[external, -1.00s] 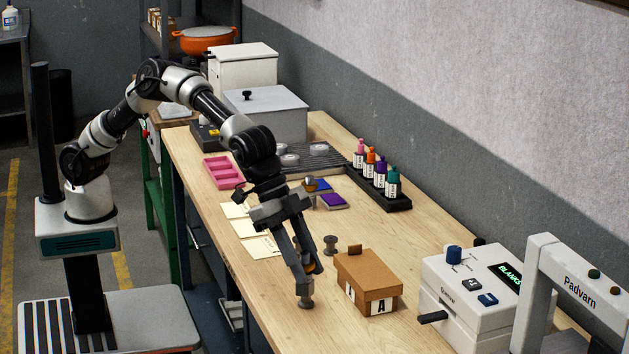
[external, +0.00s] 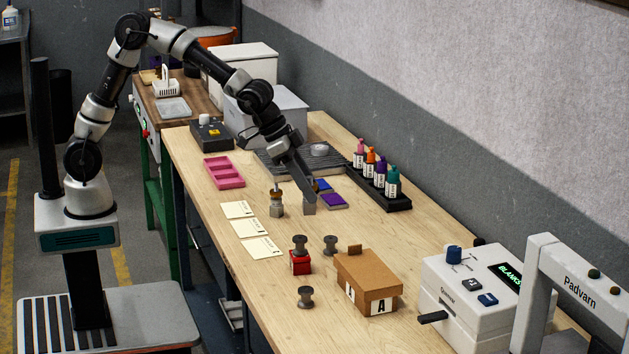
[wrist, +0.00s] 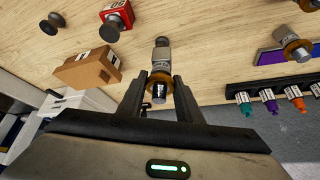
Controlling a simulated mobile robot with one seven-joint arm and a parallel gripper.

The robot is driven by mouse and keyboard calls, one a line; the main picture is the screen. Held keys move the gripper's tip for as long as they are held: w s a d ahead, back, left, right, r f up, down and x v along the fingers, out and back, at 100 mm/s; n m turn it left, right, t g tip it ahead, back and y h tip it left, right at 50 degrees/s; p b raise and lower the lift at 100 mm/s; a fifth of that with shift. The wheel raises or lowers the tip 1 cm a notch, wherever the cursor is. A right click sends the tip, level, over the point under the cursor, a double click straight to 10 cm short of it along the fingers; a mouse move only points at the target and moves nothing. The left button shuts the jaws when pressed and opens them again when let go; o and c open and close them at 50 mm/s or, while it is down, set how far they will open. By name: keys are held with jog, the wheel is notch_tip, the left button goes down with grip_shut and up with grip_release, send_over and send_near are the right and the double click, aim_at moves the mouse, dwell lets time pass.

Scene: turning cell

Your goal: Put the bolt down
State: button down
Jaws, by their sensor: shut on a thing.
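My gripper (external: 310,196) is shut on the bolt (wrist: 161,78), which shows between the two fingers in the wrist view. The bolt has a brass-coloured ring, a dark tip with a pale label and a grey block-like end pointing down to the table. In the external view the gripper is over the middle of the wooden table, beside the blue and purple pads (external: 334,202). My finger hides most of the bolt there. I cannot tell whether the bolt touches the table. A similar grey and brass piece (external: 277,203) stands upright just left of the gripper.
Another brass-ringed piece (wrist: 298,47) is by the purple pad. A cardboard box (external: 367,279), white cards (external: 262,248), a pink tray (external: 224,172) and a bottle rack (external: 397,205) surround open wood.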

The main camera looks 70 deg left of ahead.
jog(key=a+n+y, duration=0.1)
jog(key=a+n, duration=0.1)
jog(key=a, duration=0.9)
jog(key=shift+s+a+f+b, duration=0.1)
jog(key=shift+s+f+b, duration=0.2)
jog(key=shift+f, duration=1.4)
jog(key=shift+s+a+f+b, duration=0.15)
jog(key=shift+f+b, duration=0.3)
jog(key=shift+f, duration=1.3)
jog(key=shift+s+a+f+b, duration=0.1)
jog(key=shift+f+b, duration=0.25)
jog(key=shift+f, duration=1.35)
jog(key=shift+f, duration=0.25)
jog(key=c, duration=1.3)
grip_release()
